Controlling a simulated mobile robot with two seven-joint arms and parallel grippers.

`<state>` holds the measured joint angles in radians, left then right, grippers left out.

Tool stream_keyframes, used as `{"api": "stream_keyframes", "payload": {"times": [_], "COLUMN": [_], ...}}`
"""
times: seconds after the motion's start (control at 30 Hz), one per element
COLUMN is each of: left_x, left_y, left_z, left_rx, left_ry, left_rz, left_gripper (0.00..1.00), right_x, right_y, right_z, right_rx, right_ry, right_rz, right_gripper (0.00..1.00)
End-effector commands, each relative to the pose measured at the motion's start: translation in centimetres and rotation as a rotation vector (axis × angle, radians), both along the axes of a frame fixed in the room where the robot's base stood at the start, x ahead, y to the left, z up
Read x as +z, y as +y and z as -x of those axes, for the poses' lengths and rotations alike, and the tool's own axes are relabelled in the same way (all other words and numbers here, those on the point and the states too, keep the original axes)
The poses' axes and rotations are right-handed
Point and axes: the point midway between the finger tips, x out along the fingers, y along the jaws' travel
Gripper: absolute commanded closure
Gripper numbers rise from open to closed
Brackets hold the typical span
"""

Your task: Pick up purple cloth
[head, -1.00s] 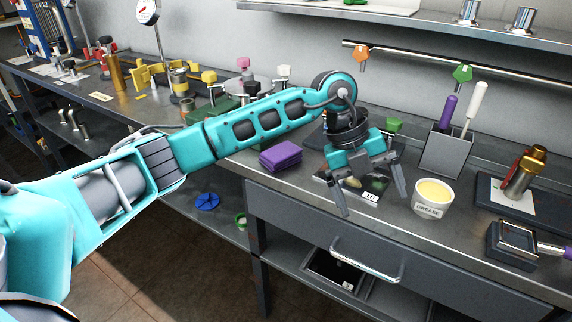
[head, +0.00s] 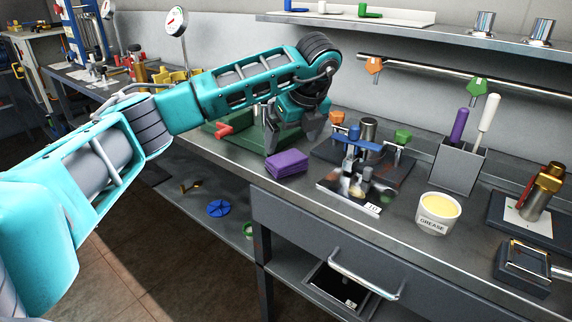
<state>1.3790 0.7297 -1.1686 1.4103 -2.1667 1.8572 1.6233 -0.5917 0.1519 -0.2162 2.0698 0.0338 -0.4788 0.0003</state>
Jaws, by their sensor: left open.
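The purple cloth (head: 287,164) is a folded stack lying on the metal bench near its front edge, in the middle of the head view. My left gripper (head: 289,146) is open and empty, with its fingers pointing down. In the picture it shows just above the cloth; I cannot tell how high it is or whether it touches. The cloth's front and most of its top are visible. My right gripper is not in view.
Right of the cloth stands a fixture with a blue handle (head: 355,143) on a plate. Further right are a grease tub (head: 437,213), a grey holder (head: 457,172) with two handles, and a brass part (head: 541,191). A green tray (head: 238,133) lies behind my arm. A drawer (head: 345,285) is below.

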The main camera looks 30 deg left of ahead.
Motion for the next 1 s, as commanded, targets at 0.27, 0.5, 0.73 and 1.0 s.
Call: {"api": "stream_keyframes", "payload": {"times": [0.27,0.5,0.73,1.0], "left_x": [-2.9,-5.5,-5.7,-5.7], "left_y": [0.6,1.5,1.5,1.5], "left_z": [0.0,-0.4,-0.5,-0.5], "left_rx": [-0.001,-0.001,-0.002,-0.002], "left_ry": [0.004,0.002,0.0,0.0], "left_rz": [0.0,0.0,0.001,0.001], "left_gripper": [0.0,0.0,0.0,0.23], "right_x": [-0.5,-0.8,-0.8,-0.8], "right_y": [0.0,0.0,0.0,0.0], "right_z": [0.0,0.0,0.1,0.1], "right_rx": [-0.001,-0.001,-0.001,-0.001], "right_ry": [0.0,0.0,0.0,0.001], "right_rz": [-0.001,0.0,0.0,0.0], "right_gripper": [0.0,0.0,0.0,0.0]}}
